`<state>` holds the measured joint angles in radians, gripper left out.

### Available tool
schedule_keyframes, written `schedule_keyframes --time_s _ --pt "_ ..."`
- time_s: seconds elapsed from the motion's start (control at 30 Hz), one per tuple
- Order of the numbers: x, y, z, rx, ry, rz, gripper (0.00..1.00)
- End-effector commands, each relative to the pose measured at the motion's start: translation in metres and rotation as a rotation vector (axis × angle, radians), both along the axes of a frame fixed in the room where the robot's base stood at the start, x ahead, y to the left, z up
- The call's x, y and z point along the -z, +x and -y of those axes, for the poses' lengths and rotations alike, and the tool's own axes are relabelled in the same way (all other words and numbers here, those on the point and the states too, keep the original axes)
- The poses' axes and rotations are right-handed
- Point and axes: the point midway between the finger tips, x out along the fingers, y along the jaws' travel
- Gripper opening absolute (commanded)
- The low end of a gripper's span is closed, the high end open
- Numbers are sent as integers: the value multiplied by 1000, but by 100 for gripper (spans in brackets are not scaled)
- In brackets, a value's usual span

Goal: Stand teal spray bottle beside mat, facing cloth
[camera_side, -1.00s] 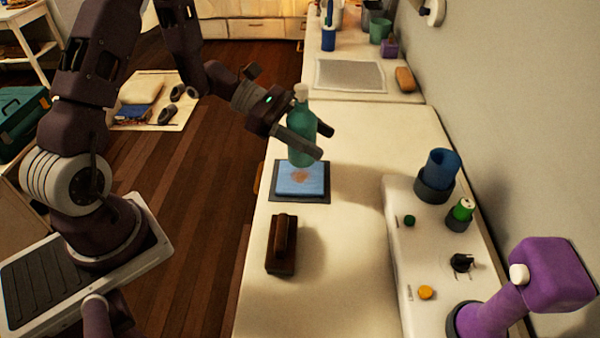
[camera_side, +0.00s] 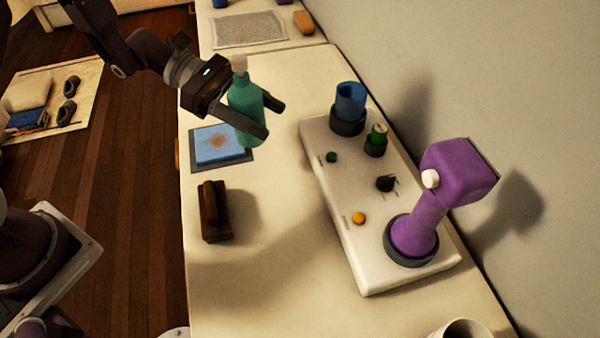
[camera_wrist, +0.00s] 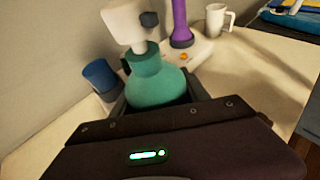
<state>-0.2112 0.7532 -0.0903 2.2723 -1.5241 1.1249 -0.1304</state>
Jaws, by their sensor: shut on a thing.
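The teal spray bottle (camera_side: 242,98) is upright in my gripper (camera_side: 270,119), which is shut around its body. In the side view it overlaps the right edge of the dark mat (camera_side: 236,164). I cannot tell whether its base touches the counter. The blue cloth (camera_side: 208,149), with a brown stain, lies flat on the mat. In the wrist view the teal bottle (camera_wrist: 160,88) shows its white head (camera_wrist: 124,22), with a dark nozzle at the head's right side.
A dark brown brush-like block (camera_side: 216,215) lies in front of the mat. A white raised panel (camera_side: 345,245) at right carries a blue cup (camera_side: 350,102), a green-topped item (camera_side: 377,137), knobs and a purple lamp-like object (camera_side: 435,205). Bare counter lies between mat and panel.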

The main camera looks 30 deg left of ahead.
Motion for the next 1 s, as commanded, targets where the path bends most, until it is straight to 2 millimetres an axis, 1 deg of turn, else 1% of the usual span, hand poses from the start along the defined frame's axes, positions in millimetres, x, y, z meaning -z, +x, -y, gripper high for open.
schedule_keyframes --time_s 0.03,0.1,0.17,0.2,0.33,0.47,0.6,0.63,0.73,1.0 --pt "-2 -5 20 58 2 3 1" --pt "-3 -10 38 113 4 2 1" --pt "-3 -14 47 141 6 0 1" --pt "1 -15 51 151 6 -1 1" --pt "32 -16 53 158 5 -6 1" --pt "54 -16 53 156 5 -4 1" --pt "84 -16 52 155 6 -4 1" --pt "88 -16 52 155 6 -4 1" --pt "96 -16 52 156 6 -1 1" --pt "97 -15 52 155 6 1 1"
